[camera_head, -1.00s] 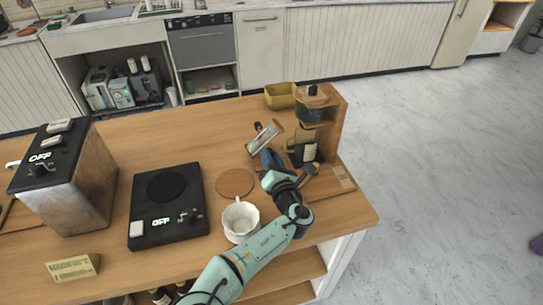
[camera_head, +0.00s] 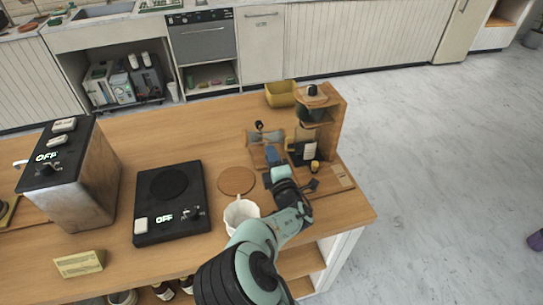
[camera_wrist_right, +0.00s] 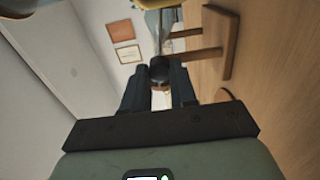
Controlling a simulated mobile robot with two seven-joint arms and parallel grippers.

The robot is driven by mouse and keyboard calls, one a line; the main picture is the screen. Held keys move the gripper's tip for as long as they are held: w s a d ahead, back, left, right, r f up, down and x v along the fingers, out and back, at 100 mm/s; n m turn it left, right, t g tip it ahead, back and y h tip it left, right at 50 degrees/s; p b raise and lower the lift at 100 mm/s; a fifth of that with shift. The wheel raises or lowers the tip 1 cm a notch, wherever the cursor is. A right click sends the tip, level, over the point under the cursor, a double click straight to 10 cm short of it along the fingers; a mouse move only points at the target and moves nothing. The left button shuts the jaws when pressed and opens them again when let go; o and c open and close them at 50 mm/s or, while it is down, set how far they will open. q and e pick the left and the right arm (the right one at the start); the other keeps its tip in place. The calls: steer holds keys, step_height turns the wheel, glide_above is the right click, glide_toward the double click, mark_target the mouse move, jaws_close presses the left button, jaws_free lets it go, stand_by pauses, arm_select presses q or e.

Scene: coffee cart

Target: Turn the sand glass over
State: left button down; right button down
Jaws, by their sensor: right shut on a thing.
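The sand glass (camera_head: 267,136) is on the wooden counter near the back right, just left of the coffee stand. Its glass body and brown wooden parts are small and partly covered by my right gripper. My right gripper (camera_head: 273,156) reaches it from the front. In the right wrist view, the fingertips of the right gripper (camera_wrist_right: 160,75) are closed around a dark round part. Pale glass and wooden bars of the sand glass (camera_wrist_right: 226,45) show beyond them. My left gripper is not in view.
A wooden coffee stand (camera_head: 335,130) stands close right of the gripper, with a yellow bin (camera_head: 280,93) behind. A white cup (camera_head: 240,213) stands near my right arm, by a round coaster (camera_head: 237,180). A black hot plate (camera_head: 168,200) is further left. The counter's back middle is clear.

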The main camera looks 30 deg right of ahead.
steer(key=m, duration=0.3)
steer(key=shift+d+m, duration=0.1)
steer(key=shift+m, duration=2)
steer(key=c, duration=0.9)
jaws_free()
